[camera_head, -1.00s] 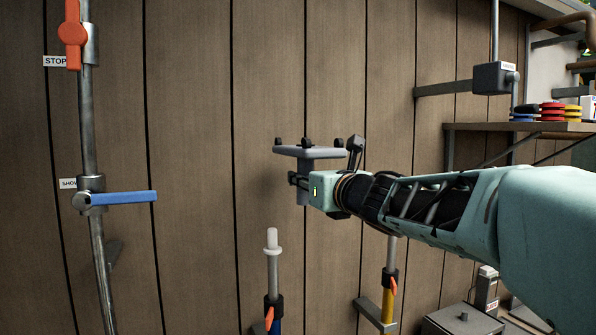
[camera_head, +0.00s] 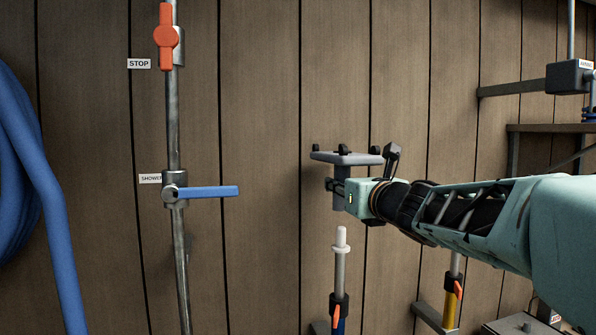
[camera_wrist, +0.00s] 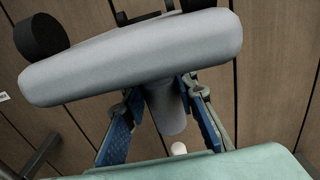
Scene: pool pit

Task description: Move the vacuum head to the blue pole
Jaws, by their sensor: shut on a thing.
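The grey vacuum head (camera_head: 346,158), with small black wheels on top, is held by its downward neck in my gripper (camera_head: 338,188). My gripper is shut on the neck, which shows between the blue finger pads in the wrist view (camera_wrist: 166,108). The blue pole (camera_head: 338,326) stands below, with a grey upper tube, a white tip (camera_head: 341,240) and an orange clip. The head's neck hangs above the white tip, apart from it. The tip also shows just below the neck in the wrist view (camera_wrist: 179,149). Most of the blue part is cut off by the frame's bottom edge.
A yellow pole (camera_head: 450,306) with an orange clip stands right of the blue pole. A pipe with a blue shower lever (camera_head: 207,192) and a red stop lever (camera_head: 166,37) is at left. A blue hose (camera_head: 40,185) hangs far left. A shelf (camera_head: 550,128) is at right.

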